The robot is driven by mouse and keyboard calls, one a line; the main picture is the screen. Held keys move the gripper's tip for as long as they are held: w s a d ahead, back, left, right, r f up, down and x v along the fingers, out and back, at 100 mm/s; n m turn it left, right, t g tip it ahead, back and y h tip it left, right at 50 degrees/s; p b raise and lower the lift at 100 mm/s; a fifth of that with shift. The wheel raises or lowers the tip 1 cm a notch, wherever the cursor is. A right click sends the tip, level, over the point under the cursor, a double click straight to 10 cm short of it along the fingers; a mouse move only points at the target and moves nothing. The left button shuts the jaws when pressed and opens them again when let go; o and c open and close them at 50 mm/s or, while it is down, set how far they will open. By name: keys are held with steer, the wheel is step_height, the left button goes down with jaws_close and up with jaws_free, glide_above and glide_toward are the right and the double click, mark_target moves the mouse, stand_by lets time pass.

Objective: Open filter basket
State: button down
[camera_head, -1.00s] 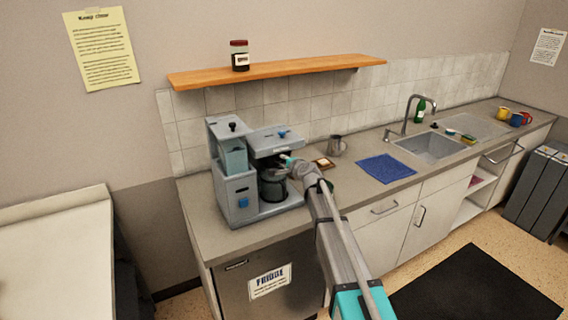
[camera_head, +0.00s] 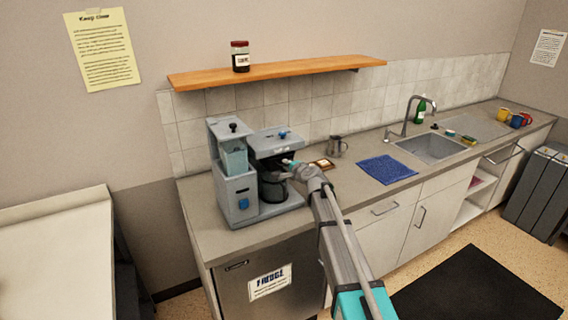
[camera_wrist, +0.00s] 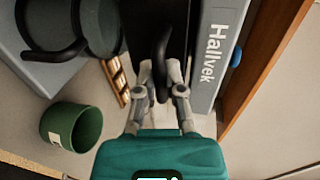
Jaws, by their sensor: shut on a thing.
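The grey-blue coffee machine (camera_head: 238,190) stands on the counter, with its brew head (camera_head: 275,141) at the upper right. The dark filter basket (camera_head: 268,166) shows under the brew head, partly hidden by my gripper (camera_head: 296,167). In the wrist view, my gripper (camera_wrist: 161,82) is shut on the basket's black handle (camera_wrist: 162,60), one finger on each side. The glass carafe (camera_head: 272,188) sits below the basket. Its dark round top and handle (camera_wrist: 45,48) show at the upper left of the wrist view. How far the basket stands out is hard to tell.
A mug (camera_head: 337,146) and a small brown-framed item (camera_head: 322,164) are right of the machine. A wooden shelf (camera_head: 290,69) with a jar (camera_head: 240,57) hangs above. The fridge (camera_head: 268,285) is below.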

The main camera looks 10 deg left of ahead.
steer(key=f+v, duration=0.2)
steer(key=v, duration=1)
steer(key=shift+s+d+f, duration=0.2)
steer(key=shift+d+f, duration=0.05)
steer(key=shift+f, duration=0.1)
steer(key=c, duration=1)
jaws_free()
steer(key=shift+w+a, duration=0.1)
